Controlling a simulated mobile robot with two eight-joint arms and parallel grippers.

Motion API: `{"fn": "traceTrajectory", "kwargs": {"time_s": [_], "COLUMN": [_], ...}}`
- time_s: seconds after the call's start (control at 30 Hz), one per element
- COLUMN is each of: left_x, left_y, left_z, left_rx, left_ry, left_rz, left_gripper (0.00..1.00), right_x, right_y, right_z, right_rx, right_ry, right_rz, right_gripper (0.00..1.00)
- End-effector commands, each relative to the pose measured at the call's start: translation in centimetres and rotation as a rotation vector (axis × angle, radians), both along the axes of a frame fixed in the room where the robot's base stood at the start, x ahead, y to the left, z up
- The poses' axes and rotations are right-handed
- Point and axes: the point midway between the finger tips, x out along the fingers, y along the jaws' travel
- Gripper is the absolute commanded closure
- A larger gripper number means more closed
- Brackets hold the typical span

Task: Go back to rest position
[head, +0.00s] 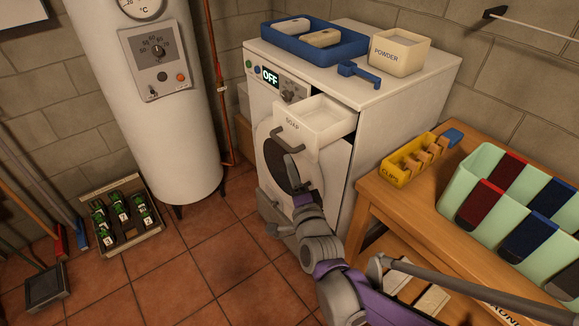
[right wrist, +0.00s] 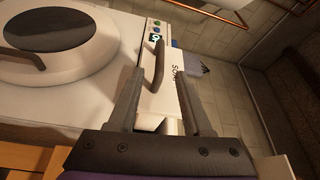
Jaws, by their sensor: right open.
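My right gripper (head: 280,175) is in front of the white washing machine (head: 395,125), below its pulled-out soap drawer (head: 320,122). The gripper is open, with nothing between its fingers. In the right wrist view, the two dark fingers of the right gripper (right wrist: 160,75) point towards the soap drawer (right wrist: 158,98), its curved grey handle showing between them. I cannot tell whether a finger touches the drawer or its handle. My right arm comes in from the lower right. My left gripper is in neither view.
A blue tray (head: 335,48), a powder box (head: 400,52) and a blue scoop (head: 358,73) are on the machine. A wooden table (head: 405,205) with a green sorting bin (head: 455,180) stands at right. A white boiler (head: 150,110) stands at left. Tiled floor (head: 195,265) is clear between.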

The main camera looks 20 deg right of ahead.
Motion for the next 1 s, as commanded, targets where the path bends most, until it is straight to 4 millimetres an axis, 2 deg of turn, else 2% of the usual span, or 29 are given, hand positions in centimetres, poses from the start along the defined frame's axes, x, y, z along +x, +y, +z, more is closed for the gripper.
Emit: {"fn": "traceTrajectory", "kwargs": {"time_s": [0.23, 0.37, 0.47, 0.57, 0.6, 0.8, 0.9, 1.0], "left_x": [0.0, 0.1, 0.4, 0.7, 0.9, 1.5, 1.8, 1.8], "left_y": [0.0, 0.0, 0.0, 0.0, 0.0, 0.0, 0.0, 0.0], "left_z": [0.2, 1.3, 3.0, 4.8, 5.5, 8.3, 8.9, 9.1], "left_rx": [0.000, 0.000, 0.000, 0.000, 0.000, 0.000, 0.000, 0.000], "left_ry": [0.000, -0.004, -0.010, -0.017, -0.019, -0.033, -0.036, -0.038], "left_rz": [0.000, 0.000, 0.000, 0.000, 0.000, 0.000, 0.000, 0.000], "left_gripper": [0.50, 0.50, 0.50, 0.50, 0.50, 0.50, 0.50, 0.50], "right_x": [-0.1, -1.6, -4.4, -8.8, -10.9, -20.3, -23.3, -24.8], "right_y": [0.1, 0.6, 1.3, 1.5, 1.4, 0.2, -0.3, -0.7], "right_z": [0.1, -0.1, -1.1, -2.6, -3.3, -5.8, -6.5, -6.8], "right_rx": [-0.015, -0.157, -0.379, -0.643, -0.743, -1.121, -1.216, -1.260], "right_ry": [0.014, 0.131, 0.308, 0.509, 0.586, 0.873, 0.950, 0.986], "right_rz": [0.004, 0.040, 0.116, 0.237, 0.295, 0.586, 0.688, 0.743], "right_gripper": [0.50, 0.50, 0.50, 0.50, 0.50, 0.50, 0.50, 0.50]}}
